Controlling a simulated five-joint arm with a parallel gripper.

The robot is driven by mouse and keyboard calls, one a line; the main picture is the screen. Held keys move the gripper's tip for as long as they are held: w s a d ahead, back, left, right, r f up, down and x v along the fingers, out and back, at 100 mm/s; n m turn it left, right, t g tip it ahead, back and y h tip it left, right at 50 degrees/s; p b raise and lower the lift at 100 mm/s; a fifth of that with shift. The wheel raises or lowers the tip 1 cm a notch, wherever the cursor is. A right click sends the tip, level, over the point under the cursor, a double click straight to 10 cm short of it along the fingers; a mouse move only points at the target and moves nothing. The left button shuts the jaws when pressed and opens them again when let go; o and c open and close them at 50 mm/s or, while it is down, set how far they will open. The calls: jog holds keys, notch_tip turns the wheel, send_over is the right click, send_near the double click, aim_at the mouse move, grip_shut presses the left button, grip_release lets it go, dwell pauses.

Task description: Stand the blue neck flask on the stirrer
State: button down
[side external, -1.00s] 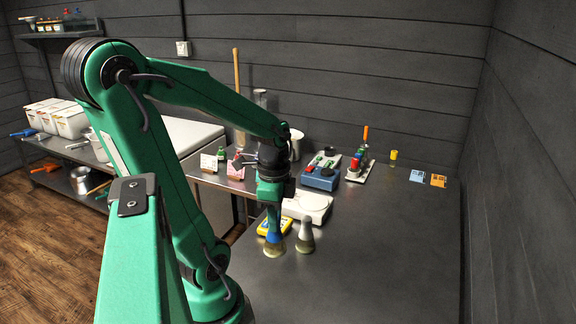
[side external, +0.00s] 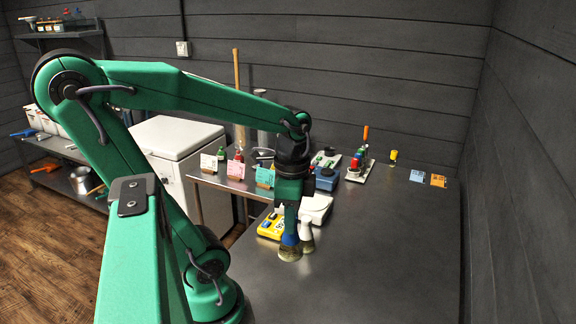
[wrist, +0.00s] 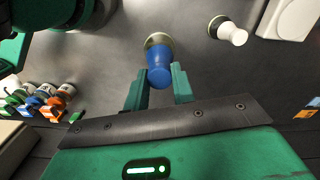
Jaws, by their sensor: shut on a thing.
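The blue neck flask (side external: 289,252) has a blue neck and a pale, yellowish-brown base. My gripper (side external: 291,229) points down and is shut on its neck. In the wrist view the blue neck (wrist: 158,76) sits between the two green fingers of my gripper (wrist: 159,84). I cannot tell whether the flask's base touches the table. A flat white device (side external: 316,208), which may be the stirrer, lies just behind and to the right. Its edge also shows at the upper right of the wrist view (wrist: 291,16); nothing is seen standing on it.
A similar flask with a white neck (side external: 306,236) stands close to the right of the held one. A yellow device (side external: 271,227) lies to the left. A blue device (side external: 326,180) and a rack of coloured items (side external: 358,168) are farther back. The table's right side is clear.

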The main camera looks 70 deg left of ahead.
dwell(0.5)
jog(key=w+a+r+n, duration=0.2)
jog(key=w+a+r, duration=0.1)
jog(key=w+a, duration=0.8)
jog(key=w+a+f+n, duration=0.1)
jog(key=w+a, duration=0.2)
jog(key=a, duration=0.4)
jog(key=w+a+f+n, duration=0.1)
jog(key=w+a, duration=0.2)
jog(key=a, duration=0.4)
jog(key=shift+a+f+n, duration=0.15)
jog(key=shift+a+n, duration=0.15)
jog(key=shift+a, duration=0.1)
jog(key=shift+f, duration=0.1)
jog(key=shift+f, duration=2.8)
jog(key=shift+f, duration=0.65)
jog(key=c, duration=1.5)
grip_release()
jog(key=shift+o, duration=0.2)
